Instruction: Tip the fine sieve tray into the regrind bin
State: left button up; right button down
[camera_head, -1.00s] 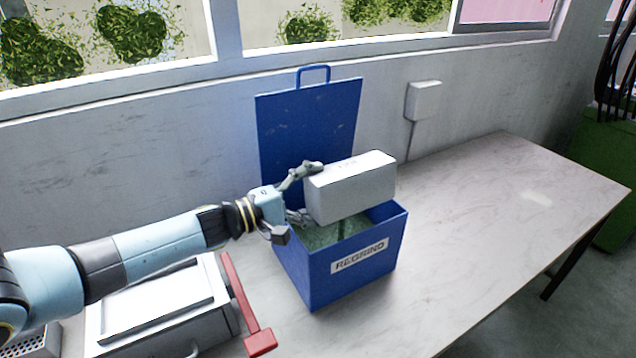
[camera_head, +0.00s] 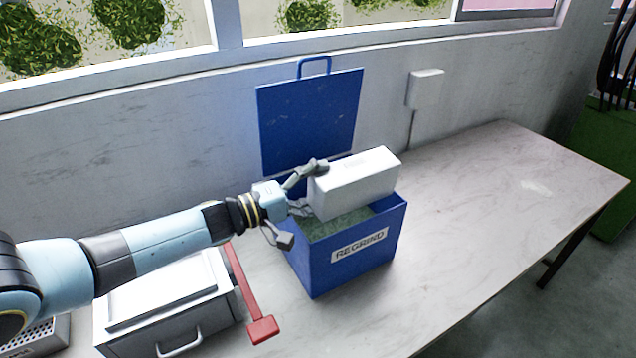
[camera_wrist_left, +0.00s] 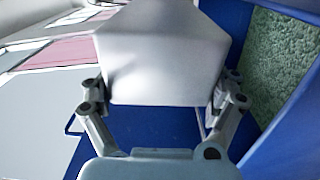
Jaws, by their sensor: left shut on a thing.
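The fine sieve tray looks like a white box-shaped tray (camera_head: 358,183); it also shows in the left wrist view (camera_wrist_left: 160,60). My left gripper (camera_head: 312,187) is shut on its left end, with one finger on each side in the left wrist view (camera_wrist_left: 162,98). The tray is held above the opening of the blue regrind bin (camera_head: 307,262), whose lid (camera_head: 310,118) stands open behind. Green granules (camera_head: 345,222) show inside the bin and also in the left wrist view (camera_wrist_left: 278,60). The tray's inside is hidden. My right gripper is not in view.
A white lidded box (camera_head: 165,300) with a handle and a red bar (camera_head: 250,295) stand left of the bin. A perforated grey box (camera_head: 45,335) is at the lower left. The table (camera_head: 500,210) is clear to the right. A wall box (camera_head: 426,88) hangs behind.

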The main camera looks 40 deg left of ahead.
aim_at(336, 208)
pick_arm(q)
jog(key=shift+s+d+f+m, duration=0.15)
jog(key=shift+d+m, duration=0.3)
jog(key=shift+m, duration=0.55)
jog(key=d+m, duration=0.1)
jog(key=s+d+m, duration=0.1)
jog(key=d, duration=0.1)
jog(key=s+d+m+p, duration=0.1)
jog(key=d, duration=0.1)
jog(key=shift+f, duration=0.25)
jog(key=d+m, duration=0.1)
jog(key=s+d+f+m, duration=0.1)
jog(key=m, duration=0.1)
jog(key=shift+d+m, duration=0.1)
jog(key=shift+m, duration=0.2)
